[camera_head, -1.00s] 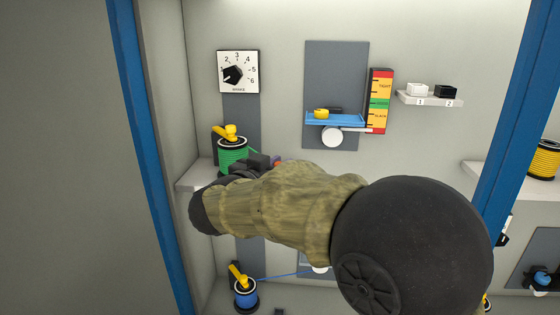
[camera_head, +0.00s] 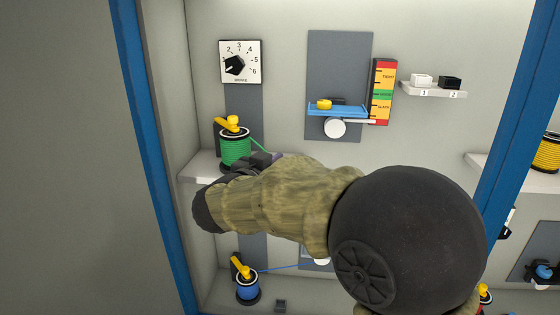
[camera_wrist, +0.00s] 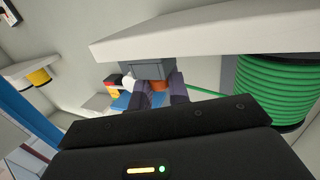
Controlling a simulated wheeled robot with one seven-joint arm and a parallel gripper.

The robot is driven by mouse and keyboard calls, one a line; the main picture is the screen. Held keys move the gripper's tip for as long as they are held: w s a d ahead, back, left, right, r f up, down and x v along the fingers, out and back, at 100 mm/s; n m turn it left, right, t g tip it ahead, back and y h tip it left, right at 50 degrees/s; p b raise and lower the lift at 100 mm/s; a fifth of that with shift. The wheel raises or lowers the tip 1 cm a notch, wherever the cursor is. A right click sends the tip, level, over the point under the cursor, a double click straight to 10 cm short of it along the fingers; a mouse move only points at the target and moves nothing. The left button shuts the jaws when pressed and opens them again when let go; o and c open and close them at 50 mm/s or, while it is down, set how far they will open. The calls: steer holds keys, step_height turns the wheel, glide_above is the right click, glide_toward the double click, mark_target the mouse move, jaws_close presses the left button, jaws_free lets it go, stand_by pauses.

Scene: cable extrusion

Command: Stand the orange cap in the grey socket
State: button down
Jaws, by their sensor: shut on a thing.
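In the wrist view, which appears upside down, my gripper (camera_wrist: 160,92) is shut on the orange cap (camera_wrist: 160,85). Only a small strip of the cap shows between the dark fingers. The grey socket (camera_wrist: 148,69) is a grey block against the pale shelf, directly beside the cap in the picture. The cap looks touching or very close to it; I cannot tell whether it sits inside. In the head view my gripper (camera_head: 268,160) is just right of the green spool, and my forearm and wrist hide the cap and socket.
The green spool (camera_head: 235,150) stands on the pale shelf (camera_head: 197,166) close to my gripper, with its green cable running right. A blue spool (camera_head: 247,289) stands below. A blue tray (camera_head: 337,110) and a brake dial (camera_head: 239,62) are on the wall behind.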

steer(key=c, duration=1.3)
jaws_free()
steer(key=shift+o, duration=0.2)
steer(key=shift+s+a, duration=0.1)
steer(key=f+b+v, duration=0.1)
steer(key=b+v, duration=0.1)
steer(key=v, duration=1.5)
steer(key=shift+r, duration=0.5)
steer(key=shift+a, duration=0.1)
steer(key=o, duration=1.1)
steer(key=shift+c, duration=0.2)
